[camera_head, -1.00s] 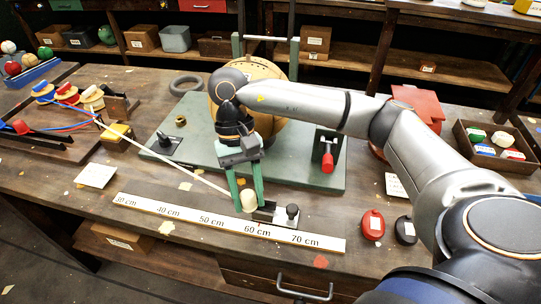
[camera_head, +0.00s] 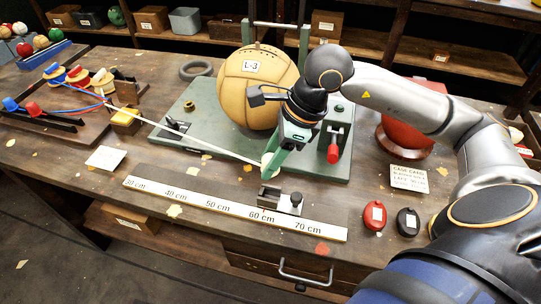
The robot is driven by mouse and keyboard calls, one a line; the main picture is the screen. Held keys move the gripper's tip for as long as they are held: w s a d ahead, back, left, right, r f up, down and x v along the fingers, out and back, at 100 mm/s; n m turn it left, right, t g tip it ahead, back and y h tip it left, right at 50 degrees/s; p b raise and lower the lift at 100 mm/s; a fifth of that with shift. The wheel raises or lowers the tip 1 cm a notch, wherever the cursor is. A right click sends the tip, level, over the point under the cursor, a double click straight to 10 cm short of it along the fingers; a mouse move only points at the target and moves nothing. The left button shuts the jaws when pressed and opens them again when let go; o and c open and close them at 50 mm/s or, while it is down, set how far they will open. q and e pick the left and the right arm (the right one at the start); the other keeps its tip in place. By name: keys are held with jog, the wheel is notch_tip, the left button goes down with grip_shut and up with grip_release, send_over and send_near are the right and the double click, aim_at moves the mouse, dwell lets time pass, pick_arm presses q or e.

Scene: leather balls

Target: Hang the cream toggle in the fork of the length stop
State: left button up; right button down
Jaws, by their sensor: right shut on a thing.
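My right gripper (camera_head: 271,165) is shut on the cream toggle (camera_head: 267,169), at the end of a pale cord (camera_head: 210,146). The cord runs taut from the left to the toggle. The length stop (camera_head: 281,199), a small metal block with a dark fork part and a knob, sits on the ruler (camera_head: 220,204) near the 60 cm mark. The toggle is apart from the stop, behind it and slightly left in the picture. The gripper fingers are tilted and partly cover the toggle. My left gripper is not in view.
A tan leather ball (camera_head: 252,97) stands on the green plate (camera_head: 225,163), with a red-handled clamp (camera_head: 334,140) to the right. Red (camera_head: 374,216) and black (camera_head: 407,222) oval pieces lie right of the ruler. The front left bench is mostly clear.

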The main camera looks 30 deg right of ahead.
jog(key=b, duration=0.3)
send_over(263, 195)
jog(key=s+d, duration=0.1)
jog(key=shift+d+f, duration=0.2)
jog(key=shift+f, duration=2.25)
jog(key=shift+b, duration=0.65)
jog(key=shift+f+b, duration=1.65)
jog(key=shift+b, duration=0.1)
jog(key=shift+c, duration=1.8)
grip_release()
jog(key=shift+r, duration=0.1)
jog(key=p+v, duration=0.1)
jog(key=v, duration=1.1)
jog(key=shift+r, duration=0.25)
